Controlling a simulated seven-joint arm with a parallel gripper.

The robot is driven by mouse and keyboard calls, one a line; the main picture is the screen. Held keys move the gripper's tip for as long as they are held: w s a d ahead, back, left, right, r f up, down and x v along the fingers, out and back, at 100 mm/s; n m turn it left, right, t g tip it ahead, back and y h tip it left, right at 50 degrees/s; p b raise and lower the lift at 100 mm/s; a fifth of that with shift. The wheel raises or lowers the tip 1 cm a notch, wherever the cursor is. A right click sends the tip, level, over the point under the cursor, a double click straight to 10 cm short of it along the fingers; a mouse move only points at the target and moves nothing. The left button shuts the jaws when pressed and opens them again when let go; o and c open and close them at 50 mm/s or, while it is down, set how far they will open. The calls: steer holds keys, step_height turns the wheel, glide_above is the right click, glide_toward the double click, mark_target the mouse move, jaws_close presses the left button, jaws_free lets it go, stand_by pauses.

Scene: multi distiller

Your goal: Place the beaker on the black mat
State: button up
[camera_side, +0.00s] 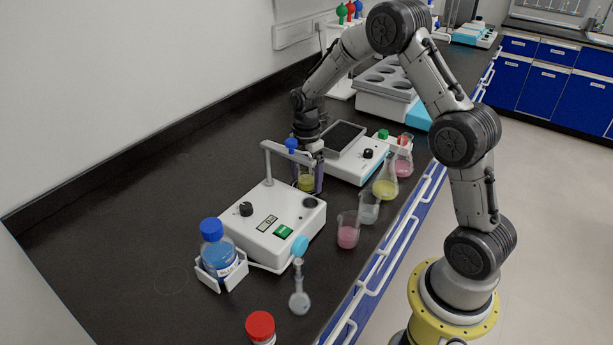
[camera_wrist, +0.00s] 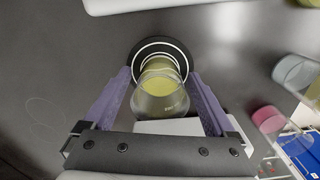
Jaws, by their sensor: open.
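The beaker (camera_wrist: 160,102) is clear glass with yellow liquid and stands upright between my gripper's purple fingers. In the side view, the beaker (camera_side: 305,184) shows low beside the white device, partly hidden by the fingers. The black mat (camera_wrist: 186,60) is a round black disc with white rings in the wrist view. The beaker's lower end overlaps the mat and appears to rest on it; the exact contact is hidden. My gripper (camera_wrist: 160,92) is open, with a finger on each side of the beaker and small gaps visible. In the side view, my gripper (camera_side: 311,177) points down.
A white stirrer device (camera_side: 265,225) with an upright post stands close in front. A white balance (camera_side: 352,160) stands behind. A clear beaker (camera_side: 368,209), a pink beaker (camera_side: 347,236) and a yellow flask (camera_side: 385,186) stand to the right. The bench on the left is clear.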

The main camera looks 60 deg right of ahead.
step_height(320, 180, up, 12)
steer(key=shift+r, duration=0.1)
steer(key=s+a+r+m+t, duration=0.2)
steer(key=s+a+r+m, duration=0.25)
steer(key=s+r, duration=0.2)
steer(key=s+a+m+t, duration=0.1)
steer(key=s+a+m, duration=0.3)
steer(key=s, duration=0.5)
steer(key=s+a+r+m+t, duration=0.1)
steer(key=s+a+m+t, duration=0.1)
steer(key=s+a+m, duration=0.2)
steer(key=s+m, duration=0.3)
steer(key=s, duration=0.3)
steer(key=shift+s+r+t, duration=0.25)
steer(key=shift+s+t, duration=0.05)
stand_by(0.8)
